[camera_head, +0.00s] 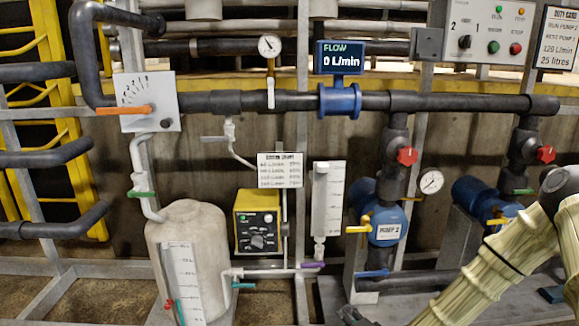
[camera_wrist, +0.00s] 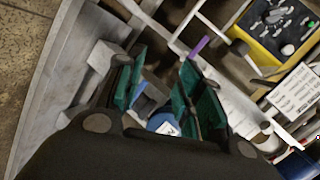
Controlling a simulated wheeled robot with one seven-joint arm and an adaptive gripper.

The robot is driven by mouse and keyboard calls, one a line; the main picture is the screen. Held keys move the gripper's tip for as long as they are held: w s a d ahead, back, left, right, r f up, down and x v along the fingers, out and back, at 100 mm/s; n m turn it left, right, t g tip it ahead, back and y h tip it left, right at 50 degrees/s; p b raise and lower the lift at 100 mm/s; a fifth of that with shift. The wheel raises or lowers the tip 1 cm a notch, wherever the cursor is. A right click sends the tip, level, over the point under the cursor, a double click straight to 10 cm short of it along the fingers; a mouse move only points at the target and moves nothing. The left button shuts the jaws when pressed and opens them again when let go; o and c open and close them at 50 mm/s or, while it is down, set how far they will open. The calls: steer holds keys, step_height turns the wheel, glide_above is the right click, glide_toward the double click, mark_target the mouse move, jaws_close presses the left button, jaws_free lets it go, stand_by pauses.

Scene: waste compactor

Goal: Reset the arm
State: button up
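My gripper (camera_wrist: 165,78) shows in the wrist view with its two teal-padded fingers apart and nothing between them. Through the gap I see blue and grey equipment beyond, seemingly out of contact. In the head view my pale, ribbed arm (camera_head: 490,265) slants from the right edge down to the bottom edge. The gripper itself is not clearly visible there; a small dark shape at the bottom edge is too cut off to name.
Pump 2 (camera_head: 386,226) and another blue pump (camera_head: 480,197) stand near my arm. A horizontal dark pipe (camera_head: 440,103) runs above. A yellow control box (camera_head: 257,224), also in the wrist view (camera_wrist: 275,28), and a pale tank (camera_head: 205,225) are further left.

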steer(key=s+a+f+n+g, duration=0.2)
steer(key=s+f+n+g, duration=0.2)
steer(key=s+f, duration=0.75)
steer(key=s+d+f+n+g+h, duration=0.1)
steer(key=s+d+f+n+g, duration=0.15)
steer(key=s, duration=0.75)
steer(key=s+d+f+n+g+h, duration=0.1)
steer(key=s+d+f+n+g, duration=0.15)
steer(key=s, duration=0.75)
steer(key=s+d+f+n+g+h, duration=0.1)
steer(key=s+d+f+n+g, duration=0.2)
steer(key=s, duration=0.6)
step_height(320, 180, up, 22)
steer(key=a+p, duration=0.1)
steer(key=p, duration=2.1)
steer(key=shift+s+a+r+g+p, duration=0.15)
steer(key=shift+s+r+g+p, duration=0.15)
steer(key=shift+g+p, duration=0.1)
steer(key=shift+f, duration=0.1)
